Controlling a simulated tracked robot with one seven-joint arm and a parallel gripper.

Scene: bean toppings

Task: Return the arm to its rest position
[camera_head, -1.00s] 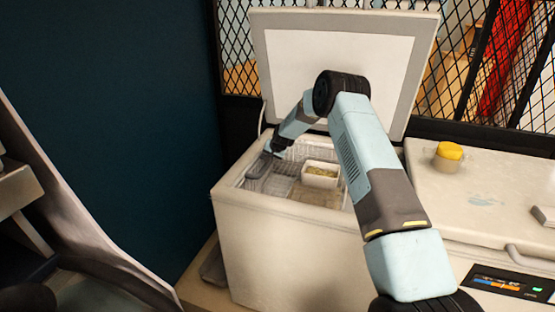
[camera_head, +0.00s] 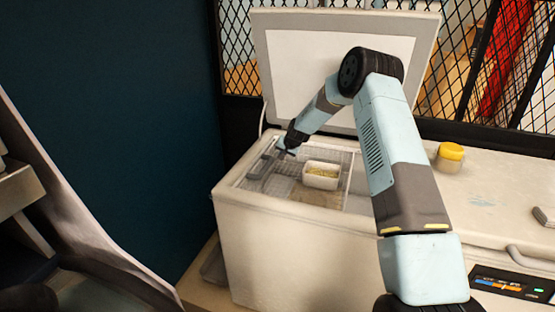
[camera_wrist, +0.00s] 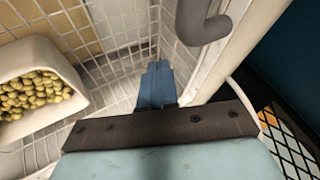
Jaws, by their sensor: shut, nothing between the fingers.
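My gripper (camera_head: 286,151) hangs over the left part of the open freezer chest (camera_head: 285,225), near the level of its rim. In the wrist view the gripper (camera_wrist: 157,70) is shut, with its blue fingers together and nothing between them. A white container (camera_head: 321,175) of greenish beans sits inside the freezer, to the right of the gripper. In the wrist view the container (camera_wrist: 58,62) lies to the left of the fingers, apart from them, and the beans (camera_wrist: 35,95) show clearly. My arm reaches from the lower right, bent at the elbow above the freezer.
The freezer lid (camera_head: 325,70) stands open behind my arm. Wire walls line the inside, and a grey hooked handle (camera_wrist: 203,25) is close to the fingers. A yellow-capped jar (camera_head: 450,157) stands on the closed white surface at right. A dark wall is at left.

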